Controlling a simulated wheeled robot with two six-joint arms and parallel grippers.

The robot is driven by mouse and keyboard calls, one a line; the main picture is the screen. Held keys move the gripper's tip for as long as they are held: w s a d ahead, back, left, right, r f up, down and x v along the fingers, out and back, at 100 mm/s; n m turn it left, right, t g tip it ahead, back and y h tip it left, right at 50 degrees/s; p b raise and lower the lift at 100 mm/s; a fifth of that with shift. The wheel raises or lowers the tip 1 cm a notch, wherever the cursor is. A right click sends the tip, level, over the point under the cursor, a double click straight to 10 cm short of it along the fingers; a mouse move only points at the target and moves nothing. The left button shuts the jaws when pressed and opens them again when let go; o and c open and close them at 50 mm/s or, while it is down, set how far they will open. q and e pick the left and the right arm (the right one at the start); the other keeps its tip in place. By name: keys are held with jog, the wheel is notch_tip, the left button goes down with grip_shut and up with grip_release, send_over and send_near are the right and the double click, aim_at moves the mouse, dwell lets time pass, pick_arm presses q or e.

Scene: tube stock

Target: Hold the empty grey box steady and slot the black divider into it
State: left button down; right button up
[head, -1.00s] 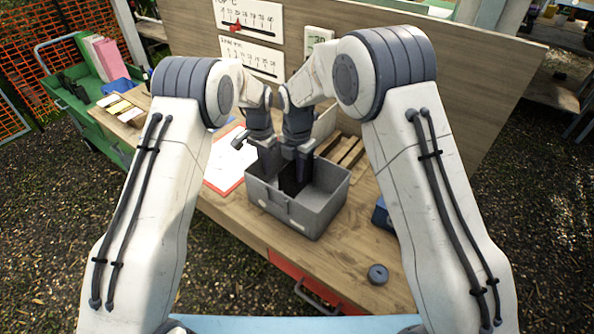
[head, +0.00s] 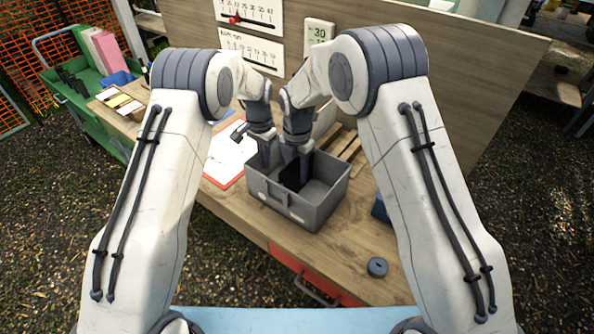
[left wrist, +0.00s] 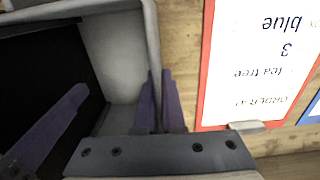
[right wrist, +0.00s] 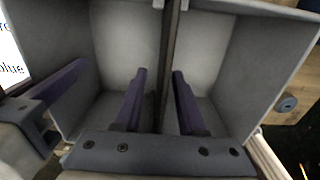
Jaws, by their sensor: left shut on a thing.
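The grey box (head: 272,199) stands on the bench. My left gripper (head: 264,158) is shut on its left wall; in the left wrist view the fingers (left wrist: 159,105) sit on both sides of that wall. The black divider (head: 291,173) stands upright across the inside of the box, and in the right wrist view it (right wrist: 168,75) is edge-on, between two small guides on the far wall. My right gripper (right wrist: 158,100) is open, its fingers apart on either side of the divider with gaps showing. The divider's bottom edge is hidden.
A clipboard with a printed sheet (head: 228,158) lies left of the box. A wooden slatted piece (head: 343,147) is behind it. A dark round item (head: 377,267) lies near the front edge, and a blue bin (head: 380,209) is at the right. The bench right of the box is mostly clear.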

notch_tip(320, 180, up, 12)
dwell(0.6)
dwell(0.5)
pick_arm(q)
jog(key=c, duration=0.9)
grip_release()
jog(key=shift+c, duration=0.2)
